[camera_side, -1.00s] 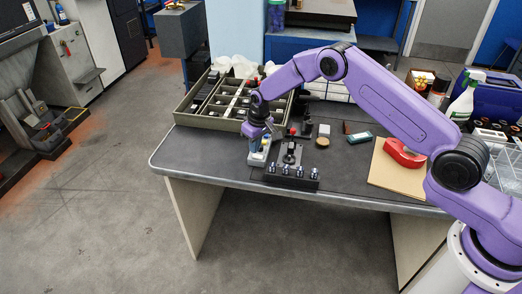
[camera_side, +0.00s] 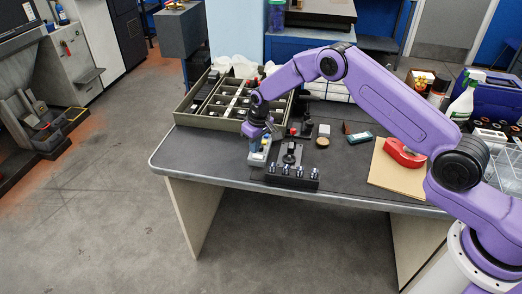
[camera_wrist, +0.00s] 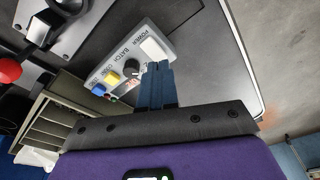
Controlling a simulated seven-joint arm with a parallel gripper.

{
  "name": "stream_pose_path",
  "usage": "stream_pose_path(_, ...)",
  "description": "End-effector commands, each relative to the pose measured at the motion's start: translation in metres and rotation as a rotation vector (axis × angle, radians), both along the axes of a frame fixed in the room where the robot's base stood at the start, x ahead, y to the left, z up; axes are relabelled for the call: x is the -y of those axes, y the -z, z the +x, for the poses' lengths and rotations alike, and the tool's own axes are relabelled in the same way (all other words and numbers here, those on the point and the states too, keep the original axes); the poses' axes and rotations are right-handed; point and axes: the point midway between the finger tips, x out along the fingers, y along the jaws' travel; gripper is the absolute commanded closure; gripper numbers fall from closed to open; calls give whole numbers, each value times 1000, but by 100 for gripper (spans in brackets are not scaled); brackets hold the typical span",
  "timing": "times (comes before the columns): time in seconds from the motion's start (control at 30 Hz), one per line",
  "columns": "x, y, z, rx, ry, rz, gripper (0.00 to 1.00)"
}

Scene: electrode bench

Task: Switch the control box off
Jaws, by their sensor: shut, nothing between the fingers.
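The control box (camera_side: 259,157) is a small light grey box near the front left of the bench. In the wrist view the control box (camera_wrist: 118,68) shows POWER and BATCH lettering, a white rocker (camera_wrist: 156,45), a dark knob (camera_wrist: 132,67), and yellow and blue buttons. My gripper (camera_wrist: 158,68) is shut and empty, its blue fingers over the box close to the rocker and knob. I cannot tell whether they touch it. In the side view my gripper (camera_side: 265,138) points down at the back of the box and hides part of it.
A compartment tray (camera_side: 181,116) stands behind the box. A red-knobbed lever (camera_wrist: 10,70) and a black fixture (camera_side: 290,152) are to the box's right in the side view, with a black block of several silver knobs (camera_side: 291,177) in front. The bench's left corner (camera_side: 180,150) is clear.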

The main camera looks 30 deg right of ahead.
Motion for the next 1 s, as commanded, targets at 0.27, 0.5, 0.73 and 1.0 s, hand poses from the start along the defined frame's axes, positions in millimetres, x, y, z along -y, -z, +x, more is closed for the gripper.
stream_pose_path(0.27,0,0,0,0,0,0,100)
stream_pose_path(0.5,0,1,0,0,0,0,100)
stream_pose_path(0.73,0,4,0,0,0,0,100)
stream_pose_path(1.0,0,8,0,-1,0,0,100)
